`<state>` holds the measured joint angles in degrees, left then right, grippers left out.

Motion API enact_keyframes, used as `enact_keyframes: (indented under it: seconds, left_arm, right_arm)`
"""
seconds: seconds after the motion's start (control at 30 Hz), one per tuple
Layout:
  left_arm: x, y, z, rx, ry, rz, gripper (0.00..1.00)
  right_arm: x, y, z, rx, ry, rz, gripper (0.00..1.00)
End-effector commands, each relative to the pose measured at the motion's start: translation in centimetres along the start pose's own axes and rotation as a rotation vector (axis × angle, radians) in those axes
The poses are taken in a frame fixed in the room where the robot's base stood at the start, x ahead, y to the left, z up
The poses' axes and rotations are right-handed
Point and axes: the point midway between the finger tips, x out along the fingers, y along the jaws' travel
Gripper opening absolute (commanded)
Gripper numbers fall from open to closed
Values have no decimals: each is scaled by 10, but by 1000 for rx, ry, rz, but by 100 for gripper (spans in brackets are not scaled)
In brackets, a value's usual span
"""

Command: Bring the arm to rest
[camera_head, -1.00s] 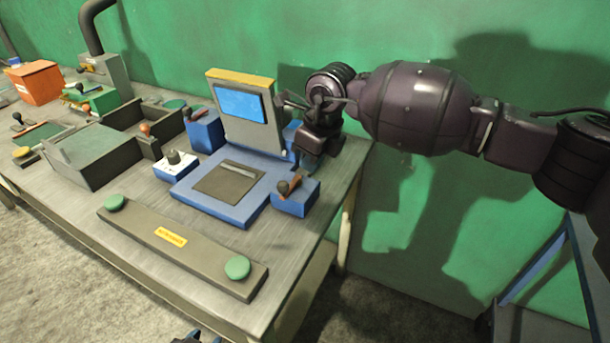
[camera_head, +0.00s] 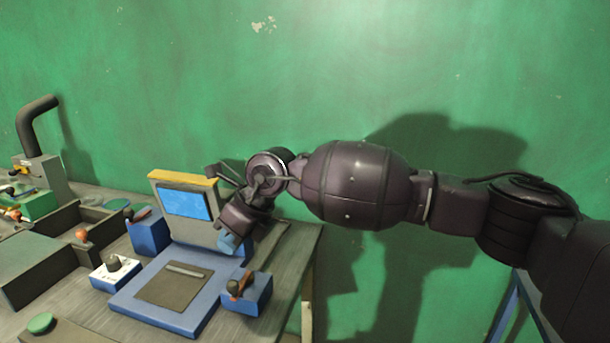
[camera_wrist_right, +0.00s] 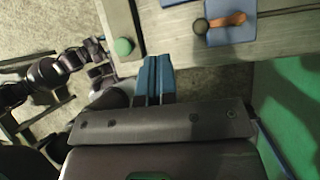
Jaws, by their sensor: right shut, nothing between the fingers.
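My right arm comes in from the right in the head view, stretched along the green wall. Its gripper (camera_head: 230,243) hangs over the back right of the workbench, in front of the blue machine's right side. In the right wrist view the two blue fingers (camera_wrist_right: 155,80) lie side by side, shut and empty. They point toward the bench's edge, close to a green button (camera_wrist_right: 123,47). My left gripper is not in the head view.
The workbench (camera_head: 285,262) carries a blue machine with a screen (camera_head: 185,203), a blue lever box (camera_head: 246,293), a white knob box (camera_head: 115,271) and grey trays (camera_head: 35,262). The green wall (camera_head: 400,80) stands close behind. A blue frame (camera_head: 507,310) is at lower right.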

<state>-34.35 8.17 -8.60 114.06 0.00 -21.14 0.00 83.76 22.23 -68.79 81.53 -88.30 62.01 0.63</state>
Motion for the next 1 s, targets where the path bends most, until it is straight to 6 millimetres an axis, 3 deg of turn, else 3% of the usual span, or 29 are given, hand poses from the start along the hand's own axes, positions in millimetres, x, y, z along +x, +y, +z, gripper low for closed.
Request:
enact_keyframes:
  seconds: [0.1, 0.2, 0.3, 0.43, 0.53, 0.67, 0.87, 1.0]
  left_arm:
    - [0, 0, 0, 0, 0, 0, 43]
    - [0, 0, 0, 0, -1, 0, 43]
    - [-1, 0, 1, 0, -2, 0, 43]
    - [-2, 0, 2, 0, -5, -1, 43]
    - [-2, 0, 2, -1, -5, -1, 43]
    - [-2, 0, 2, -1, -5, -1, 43]
    - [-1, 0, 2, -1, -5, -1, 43]
    - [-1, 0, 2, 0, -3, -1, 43]
  right_arm:
    - [-19, 39, 43, 37, -206, 150, 0]
    - [-39, 70, 72, 97, -371, 290, 0]
    - [-59, 92, 91, 203, -536, 451, 0]
    - [-90, 101, 103, 414, -757, 674, 0]
    - [-110, 92, 101, 599, -901, 820, 0]
    - [-129, 64, 86, 848, -1056, 971, 0]
    - [-138, 11, 39, 1227, -1237, 1138, 0]
    - [-132, -26, -8, 1487, -1336, 1219, 0]
